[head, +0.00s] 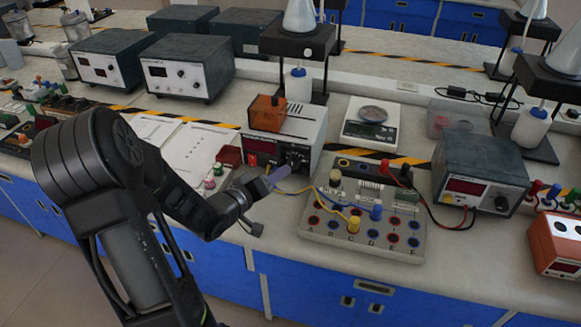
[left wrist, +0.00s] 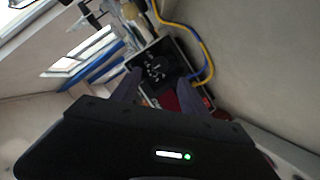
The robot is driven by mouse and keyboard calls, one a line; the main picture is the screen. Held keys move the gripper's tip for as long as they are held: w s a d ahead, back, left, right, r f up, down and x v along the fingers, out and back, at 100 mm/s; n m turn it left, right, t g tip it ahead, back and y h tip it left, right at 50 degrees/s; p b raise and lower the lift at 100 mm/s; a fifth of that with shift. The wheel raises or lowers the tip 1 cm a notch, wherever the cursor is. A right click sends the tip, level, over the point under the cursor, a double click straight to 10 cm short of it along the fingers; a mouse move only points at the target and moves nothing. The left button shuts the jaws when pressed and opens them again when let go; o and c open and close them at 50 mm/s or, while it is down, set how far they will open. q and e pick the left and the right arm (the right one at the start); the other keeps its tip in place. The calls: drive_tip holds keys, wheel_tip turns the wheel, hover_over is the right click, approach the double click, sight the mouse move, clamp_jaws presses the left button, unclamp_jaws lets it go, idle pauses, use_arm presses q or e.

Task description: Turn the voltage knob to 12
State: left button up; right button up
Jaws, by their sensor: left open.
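The power supply (head: 312,132) is a light box with a red display and a dark knob area on its front, standing mid-bench. Its black knob (head: 296,158) faces me and is partly crowded by my gripper. My left gripper (head: 281,175) is open, its fingertips just in front of the knob. In the left wrist view, the dark knob panel (left wrist: 155,66) shows between the two fingers of my left gripper (left wrist: 158,88). I cannot tell whether the fingers touch the knob, and its pointer and scale are too small to read. My right gripper is not in view.
An orange box (head: 267,113) sits on the supply. A circuit board with coloured terminals (head: 335,240) is to the right, with a yellow and blue cable close to my gripper. A scale (head: 385,115) stands behind it. Open papers (head: 178,140) lie to the left.

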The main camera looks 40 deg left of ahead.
sight(292, 165)
use_arm(q)
drive_tip(key=shift+x, duration=3.95)
clamp_jaws()
